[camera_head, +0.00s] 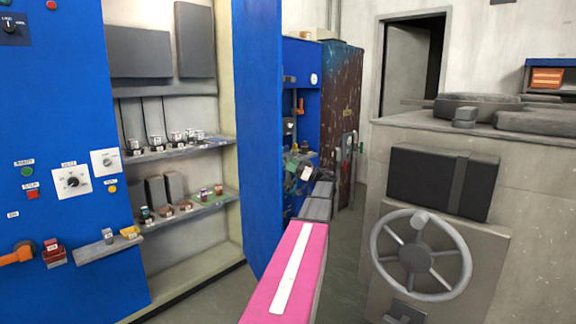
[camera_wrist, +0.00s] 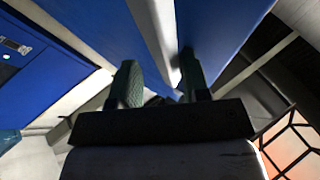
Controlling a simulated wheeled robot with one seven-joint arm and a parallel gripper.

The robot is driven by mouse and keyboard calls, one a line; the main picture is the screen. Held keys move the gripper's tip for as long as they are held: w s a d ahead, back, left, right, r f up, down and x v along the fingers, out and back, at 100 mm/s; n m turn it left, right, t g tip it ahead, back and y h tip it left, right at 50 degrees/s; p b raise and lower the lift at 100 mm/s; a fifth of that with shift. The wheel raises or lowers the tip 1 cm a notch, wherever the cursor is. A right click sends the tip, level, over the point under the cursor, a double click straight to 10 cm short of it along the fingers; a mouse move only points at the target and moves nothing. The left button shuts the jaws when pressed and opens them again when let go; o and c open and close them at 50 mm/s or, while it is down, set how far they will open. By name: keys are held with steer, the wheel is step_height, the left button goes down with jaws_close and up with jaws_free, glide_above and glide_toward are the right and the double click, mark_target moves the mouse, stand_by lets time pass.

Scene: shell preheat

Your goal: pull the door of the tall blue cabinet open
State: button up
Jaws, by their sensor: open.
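The tall blue cabinet (camera_head: 70,110) fills the left of the head view, its front set with knobs, buttons and labels. Its inside is exposed, with a pale interior and shelves. A blue door panel (camera_head: 262,120) stands out from the right side of the opening, so the door is open. My gripper (camera_head: 300,168) is beyond the panel's right edge, small and partly hidden by my pink arm. In the wrist view its two green fingers (camera_wrist: 158,75) are apart, with blue panels (camera_wrist: 225,25) and a pale strip (camera_wrist: 152,25) beyond them. I see no handle, and cannot tell whether the fingers touch the panel.
Shelves (camera_head: 180,150) inside hold several small items. A grey machine with a handwheel (camera_head: 418,255) stands close on the right. A dark rusty cabinet (camera_head: 340,110) and a doorway (camera_head: 410,60) are behind. Some bare floor (camera_head: 345,265) shows between my arm and the machine.

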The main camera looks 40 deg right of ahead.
steer(key=s+d+f, duration=0.2)
steer(key=d+f, duration=0.1)
steer(key=d, duration=0.4)
steer(key=shift+s, duration=0.3)
stand_by(0.5)
